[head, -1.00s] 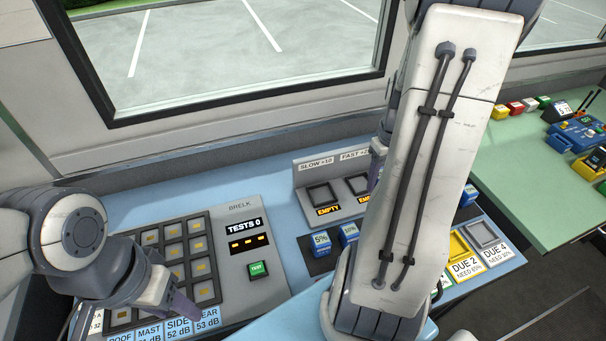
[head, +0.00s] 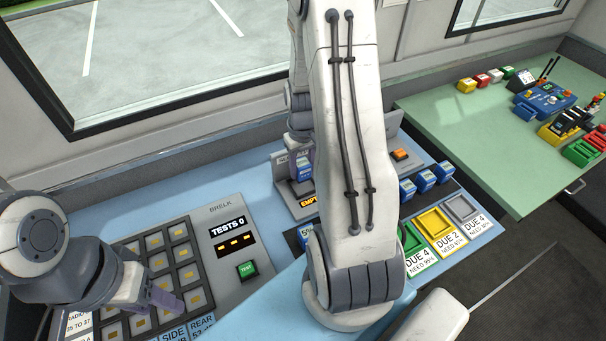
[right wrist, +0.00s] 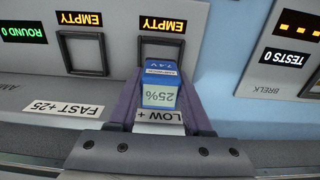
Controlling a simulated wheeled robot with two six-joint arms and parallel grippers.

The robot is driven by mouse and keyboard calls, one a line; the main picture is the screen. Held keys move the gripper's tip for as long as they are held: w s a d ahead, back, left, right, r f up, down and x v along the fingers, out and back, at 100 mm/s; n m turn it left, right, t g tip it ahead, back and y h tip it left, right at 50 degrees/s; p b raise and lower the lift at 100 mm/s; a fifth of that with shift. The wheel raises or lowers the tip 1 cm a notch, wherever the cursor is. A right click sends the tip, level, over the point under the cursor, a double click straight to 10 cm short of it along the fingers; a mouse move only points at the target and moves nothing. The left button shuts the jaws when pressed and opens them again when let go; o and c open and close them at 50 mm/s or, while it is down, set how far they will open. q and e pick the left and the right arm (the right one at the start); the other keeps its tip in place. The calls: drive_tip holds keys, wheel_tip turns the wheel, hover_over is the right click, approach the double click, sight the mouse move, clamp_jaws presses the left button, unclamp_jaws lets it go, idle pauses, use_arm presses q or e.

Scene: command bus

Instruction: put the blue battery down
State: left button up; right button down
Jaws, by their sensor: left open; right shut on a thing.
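The blue battery (head: 304,171), with 25% on its label (right wrist: 160,92), is gripped between the purple fingers of my right gripper (right wrist: 160,100). It is at the slow slot (right wrist: 160,50) of the grey charger and covers part of that slot in the right wrist view. Whether it touches the charger is unclear. That slot's display reads EMPTY. The fast slot (right wrist: 84,54) is bare and also reads EMPTY. In the head view my right arm hides much of the charger (head: 283,190). My left gripper (head: 165,297) is open and empty over the keypad panel.
Several other blue batteries (head: 425,181) stand in a row right of my right arm. Green, yellow (head: 434,224) and grey (head: 462,208) DUE trays lie in front of them. The BRELK tester (head: 225,235) is left of the charger. A green table (head: 470,125) holds other devices.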

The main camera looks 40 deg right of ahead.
sight(303, 176)
drive_tip(key=shift+f, duration=1.85)
drive_tip(key=shift+s+f, duration=0.1)
drive_tip(key=shift+f, duration=0.1)
drive_tip(key=shift+c, duration=1.6)
unclamp_jaws()
drive_tip(key=shift+r, duration=0.1)
drive_tip(key=shift+r, duration=0.1)
